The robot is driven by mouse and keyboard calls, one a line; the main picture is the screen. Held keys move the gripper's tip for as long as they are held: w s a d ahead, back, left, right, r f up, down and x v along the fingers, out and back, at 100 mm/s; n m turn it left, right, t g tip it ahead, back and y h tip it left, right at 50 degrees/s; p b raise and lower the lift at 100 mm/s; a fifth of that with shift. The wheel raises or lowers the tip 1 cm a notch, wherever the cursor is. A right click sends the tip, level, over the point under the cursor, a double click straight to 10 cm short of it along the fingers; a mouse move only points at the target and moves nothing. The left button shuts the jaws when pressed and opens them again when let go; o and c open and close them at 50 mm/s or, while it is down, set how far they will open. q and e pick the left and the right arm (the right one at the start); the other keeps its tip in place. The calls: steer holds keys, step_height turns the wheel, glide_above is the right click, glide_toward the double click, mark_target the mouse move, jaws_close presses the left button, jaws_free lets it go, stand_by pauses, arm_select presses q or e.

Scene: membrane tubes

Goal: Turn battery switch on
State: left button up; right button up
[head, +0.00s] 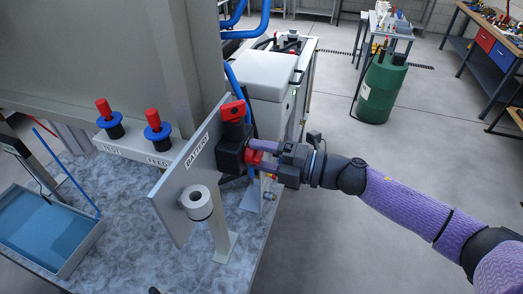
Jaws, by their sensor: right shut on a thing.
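The battery switch is mounted on a grey upright panel (181,182) labelled "BATTERY". It has a black body (231,157) with a red knob (233,111) on top. My right gripper (256,156) comes in from the right at the side of the black body, with its fingers shut around a small red part of the switch. The fingers partly hide that part, so its exact angle is hard to tell. My left gripper is not in view.
Two red-and-blue valves (157,131) stand left of the panel, one by a "FEED" label. A blue tray (46,226) sits at the left of the bench. A green drum (381,88) stands on open floor behind my right arm.

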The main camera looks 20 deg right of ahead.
stand_by(0.5)
steer(key=o, duration=1.3)
steer(key=shift+d, duration=0.1)
steer(key=b+v, duration=0.3)
steer(key=v, duration=0.6)
steer(key=shift+s+d, duration=0.25)
steer(key=shift+d, duration=0.05)
